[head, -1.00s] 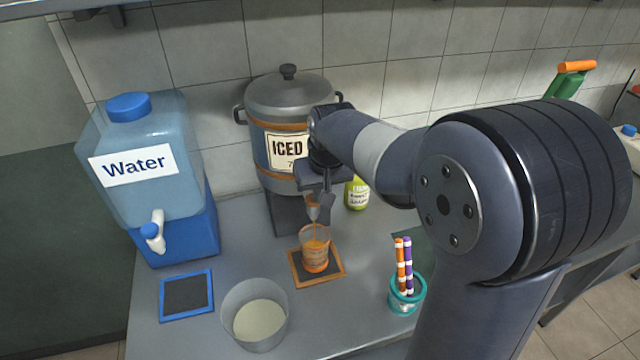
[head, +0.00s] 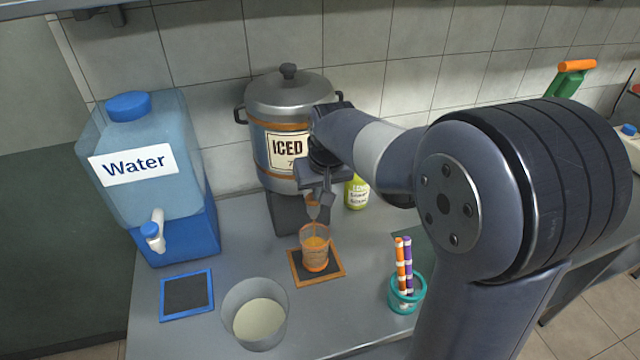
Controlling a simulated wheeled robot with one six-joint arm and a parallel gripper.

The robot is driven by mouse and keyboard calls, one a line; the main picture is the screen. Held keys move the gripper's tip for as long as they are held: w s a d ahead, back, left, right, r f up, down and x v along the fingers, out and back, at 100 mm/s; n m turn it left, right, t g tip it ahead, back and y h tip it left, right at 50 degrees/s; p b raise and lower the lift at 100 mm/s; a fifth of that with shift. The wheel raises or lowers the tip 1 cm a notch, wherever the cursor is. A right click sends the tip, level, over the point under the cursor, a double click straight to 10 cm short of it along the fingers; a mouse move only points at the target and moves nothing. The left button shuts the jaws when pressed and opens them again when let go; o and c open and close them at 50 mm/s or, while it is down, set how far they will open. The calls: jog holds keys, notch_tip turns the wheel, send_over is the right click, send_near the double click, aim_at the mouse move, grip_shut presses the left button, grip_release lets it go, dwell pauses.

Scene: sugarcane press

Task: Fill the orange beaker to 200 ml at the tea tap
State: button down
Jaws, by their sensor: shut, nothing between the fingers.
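The orange beaker (head: 315,257) stands upright on the orange-framed dark mat (head: 333,275), under the tap of the iced tea urn (head: 290,100). It holds orange-brown liquid; the graduation marks are too small to read.
The blue water dispenser (head: 150,180) stands at left, with a blue-framed mat (head: 186,297) before it. A clear bowl (head: 255,312) with pale contents sits in front. A teal cup (head: 407,296) holding striped sticks stands right of the beaker. A green-yellow bottle (head: 356,193) stands behind.

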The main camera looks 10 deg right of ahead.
jog(key=w+p+v, duration=0.1)
jog(key=p+v, duration=0.1)
jog(key=v, duration=1.1)
jog(key=shift+r, duration=0.55)
jog(key=shift+f, duration=0.1)
dwell(0.4)
jog(key=d+x, duration=0.1)
jog(key=x, duration=0.7)
jog(key=b+v, duration=0.1)
jog(key=v, duration=0.6)
jog(key=shift+a+r+b, duration=0.4)
jog(key=shift+a, duration=0.15)
jog(key=shift+w+f, duration=0.1)
